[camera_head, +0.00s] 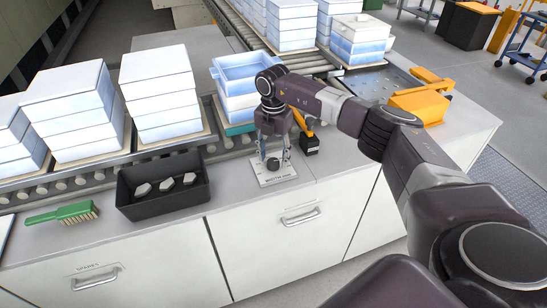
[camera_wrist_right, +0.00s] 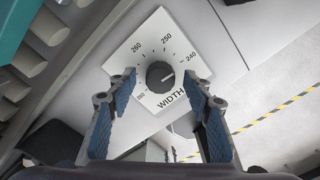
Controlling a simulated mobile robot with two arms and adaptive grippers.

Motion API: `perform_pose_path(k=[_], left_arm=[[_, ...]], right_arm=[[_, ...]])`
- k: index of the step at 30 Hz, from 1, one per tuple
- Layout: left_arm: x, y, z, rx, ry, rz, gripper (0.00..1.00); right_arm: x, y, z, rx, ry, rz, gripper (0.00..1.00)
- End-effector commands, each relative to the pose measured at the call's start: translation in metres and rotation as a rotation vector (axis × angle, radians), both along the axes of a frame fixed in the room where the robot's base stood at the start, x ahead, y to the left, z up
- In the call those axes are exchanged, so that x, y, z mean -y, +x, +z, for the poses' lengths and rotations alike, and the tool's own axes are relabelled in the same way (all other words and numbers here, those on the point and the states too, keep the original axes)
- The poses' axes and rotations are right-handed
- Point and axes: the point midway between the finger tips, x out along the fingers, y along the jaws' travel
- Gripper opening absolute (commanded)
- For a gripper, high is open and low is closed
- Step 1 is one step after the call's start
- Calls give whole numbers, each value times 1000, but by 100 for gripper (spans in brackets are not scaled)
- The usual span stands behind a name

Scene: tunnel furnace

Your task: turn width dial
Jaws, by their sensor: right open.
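The width dial is a small dark round knob (camera_wrist_right: 160,76) on a white square plate (camera_wrist_right: 185,45) marked "WIDTH", with numbers around the knob. In the head view the knob (camera_head: 272,163) and its plate (camera_head: 270,182) sit on the grey counter. My right gripper (camera_head: 273,158) points down over the plate. In the right wrist view its open fingers (camera_wrist_right: 160,92) stand apart, one on each side of the knob, with gaps between. I cannot tell from the pictures how far down the fingertips reach. My left gripper is not in view.
A black bin (camera_head: 165,203) with several grey pieces and a green brush (camera_head: 64,214) lie left of the dial. A small black box (camera_head: 309,145) with an orange part stands close right of the gripper. White-blue stacks (camera_head: 158,98) stand on the roller conveyor behind.

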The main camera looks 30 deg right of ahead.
Motion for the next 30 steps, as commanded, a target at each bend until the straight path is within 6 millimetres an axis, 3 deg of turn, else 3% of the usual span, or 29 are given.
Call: perform_pose_path(k=[9,15,21,30], left_arm=[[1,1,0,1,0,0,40],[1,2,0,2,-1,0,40],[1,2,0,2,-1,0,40],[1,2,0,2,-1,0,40]], right_arm=[[1,1,66,6,0,-1,46],[1,1,99,5,0,-1,46],[1,0,112,3,-1,-1,46],[1,0,113,2,0,-1,46]])
